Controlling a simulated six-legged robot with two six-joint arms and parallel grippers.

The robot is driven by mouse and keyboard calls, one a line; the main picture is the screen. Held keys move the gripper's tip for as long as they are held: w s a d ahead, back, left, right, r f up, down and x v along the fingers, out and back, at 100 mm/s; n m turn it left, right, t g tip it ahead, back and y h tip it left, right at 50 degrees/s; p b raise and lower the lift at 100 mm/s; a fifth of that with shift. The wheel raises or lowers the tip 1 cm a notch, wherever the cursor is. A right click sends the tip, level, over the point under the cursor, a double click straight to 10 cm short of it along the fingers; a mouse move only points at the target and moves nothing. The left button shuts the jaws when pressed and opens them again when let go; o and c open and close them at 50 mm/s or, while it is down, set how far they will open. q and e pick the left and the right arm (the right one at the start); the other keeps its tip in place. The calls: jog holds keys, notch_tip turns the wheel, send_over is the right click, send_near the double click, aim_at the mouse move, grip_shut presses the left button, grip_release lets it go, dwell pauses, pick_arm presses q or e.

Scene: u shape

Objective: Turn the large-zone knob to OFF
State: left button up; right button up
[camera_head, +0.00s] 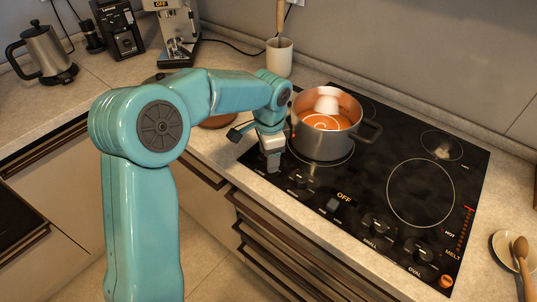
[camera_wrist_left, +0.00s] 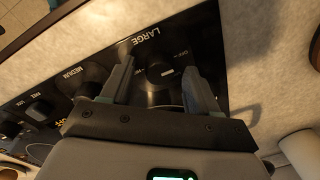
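The large-zone knob (camera_wrist_left: 163,73) is a dark round knob beside the LARGE label in the left wrist view. A small light mark shows on it, but its setting is too small to read. My left gripper (camera_wrist_left: 158,84) is open, with one finger on each side of the knob and visible gaps; I cannot tell whether either finger touches it. In the head view my left gripper (camera_head: 272,163) is over the left front corner of the black cooktop (camera_head: 385,170) and hides the knob. My right gripper is not in view.
A pot (camera_head: 325,142) of orange soup with a white object in it stands just right of my left gripper. The medium knob (camera_wrist_left: 91,82) is beside the large one. A utensil crock (camera_head: 279,58) stands behind. A wooden spoon (camera_head: 521,255) lies at far right.

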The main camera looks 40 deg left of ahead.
pick_arm(q)
jog(key=shift+f, duration=0.1)
notch_tip(320, 180, up, 16)
jog(key=p, duration=0.1)
jog(key=shift+s+d+r+p, duration=0.2)
jog(key=shift+s+d+p, duration=0.1)
jog(key=shift+s+d, duration=0.05)
jog(key=shift+s, duration=0.1)
dwell(0.5)
